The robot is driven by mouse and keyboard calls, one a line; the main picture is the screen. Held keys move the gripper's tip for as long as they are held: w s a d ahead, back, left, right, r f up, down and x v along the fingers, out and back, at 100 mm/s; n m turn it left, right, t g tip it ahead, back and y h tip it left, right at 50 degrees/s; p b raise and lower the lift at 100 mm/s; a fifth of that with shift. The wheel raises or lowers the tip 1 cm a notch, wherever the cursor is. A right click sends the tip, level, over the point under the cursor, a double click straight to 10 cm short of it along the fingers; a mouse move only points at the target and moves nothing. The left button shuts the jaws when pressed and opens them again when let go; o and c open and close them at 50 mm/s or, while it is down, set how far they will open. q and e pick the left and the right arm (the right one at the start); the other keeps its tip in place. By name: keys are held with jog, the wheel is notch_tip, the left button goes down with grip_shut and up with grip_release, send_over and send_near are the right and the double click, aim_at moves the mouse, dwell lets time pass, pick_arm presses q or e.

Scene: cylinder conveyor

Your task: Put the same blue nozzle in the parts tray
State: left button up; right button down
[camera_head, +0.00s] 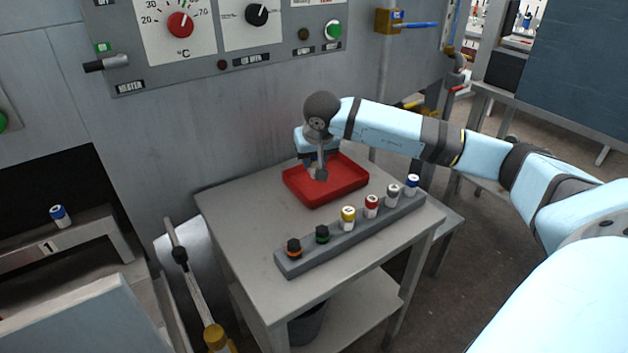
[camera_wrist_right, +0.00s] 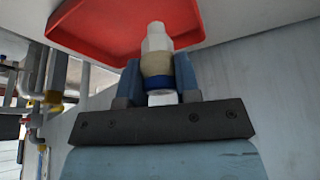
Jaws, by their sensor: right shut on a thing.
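The parts tray (camera_head: 352,187) is a shallow red tray at the back of the grey table; its underside or rim also shows in the right wrist view (camera_wrist_right: 95,25). My right gripper (camera_head: 317,174) is at the tray, over its left part. In the right wrist view the gripper (camera_wrist_right: 158,72) is shut on the blue nozzle (camera_wrist_right: 156,62), which has a white tip, a tan ring, a narrow dark blue band and a white end. I cannot tell whether the nozzle touches the tray floor. My left gripper is not in view.
A grey rack (camera_head: 345,240) with several coloured cylinders stands along the table's front edge. A blue-and-white cylinder (camera_head: 59,216) stands on the ledge marked 1 at the left. A grey control panel (camera_head: 225,30) rises behind the table. The tray's right part looks clear.

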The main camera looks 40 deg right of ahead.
jog(key=shift+f, duration=0.6)
notch_tip(320, 180, down, 4)
jog(key=shift+f+b, duration=0.25)
jog(key=shift+b, duration=0.15)
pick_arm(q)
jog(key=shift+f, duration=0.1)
pick_arm(e)
jog(key=shift+f, duration=0.1)
jog(key=c, duration=0.8)
grip_release()
